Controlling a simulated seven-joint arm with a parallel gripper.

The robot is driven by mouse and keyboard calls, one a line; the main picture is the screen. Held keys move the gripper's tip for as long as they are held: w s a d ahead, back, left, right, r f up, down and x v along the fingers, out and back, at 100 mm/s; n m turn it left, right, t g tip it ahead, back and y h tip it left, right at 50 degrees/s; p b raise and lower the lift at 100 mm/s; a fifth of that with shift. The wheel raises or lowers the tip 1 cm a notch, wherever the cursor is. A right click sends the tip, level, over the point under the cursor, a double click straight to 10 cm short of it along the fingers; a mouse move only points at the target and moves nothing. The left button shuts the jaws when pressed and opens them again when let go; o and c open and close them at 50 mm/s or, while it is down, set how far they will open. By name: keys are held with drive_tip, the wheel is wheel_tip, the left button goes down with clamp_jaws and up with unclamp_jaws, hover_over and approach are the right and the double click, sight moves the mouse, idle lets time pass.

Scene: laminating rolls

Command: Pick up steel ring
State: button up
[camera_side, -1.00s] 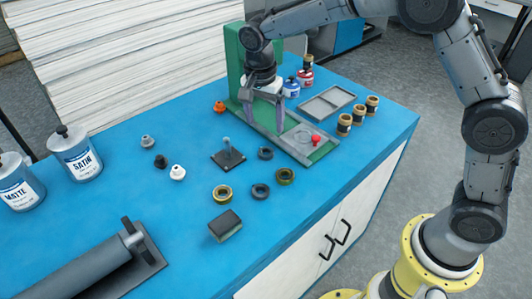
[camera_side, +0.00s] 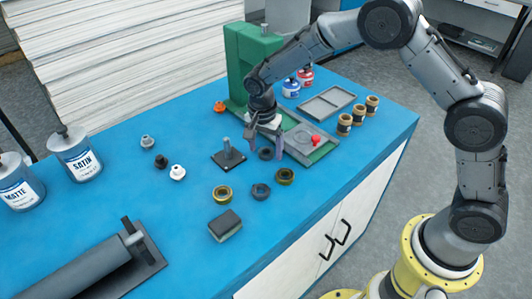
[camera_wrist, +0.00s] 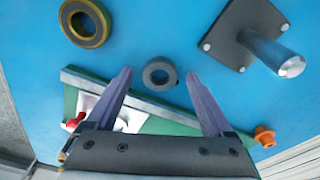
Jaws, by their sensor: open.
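A grey ring (camera_side: 265,154), seemingly steel, lies flat on the blue worktop between the post plate and the green press base. In the wrist view, this ring (camera_wrist: 160,74) appears between my fingertips, near their ends. A similar dark grey ring (camera_side: 261,191) lies nearer the front. My gripper (camera_side: 266,150) is open, pointing down above the first ring, with one finger to each side of it. I cannot tell the remaining height above the worktop. No ring is held.
Two brass-olive rings (camera_side: 222,194) (camera_side: 284,176) lie nearby. The post on its square plate (camera_side: 228,158) stands close to the left. The green press (camera_side: 250,55) and its base are behind and right. An orange knob (camera_side: 219,106) is beyond the post.

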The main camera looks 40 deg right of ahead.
clamp_jaws()
idle(0.3)
drive_tip(key=shift+r, duration=0.1)
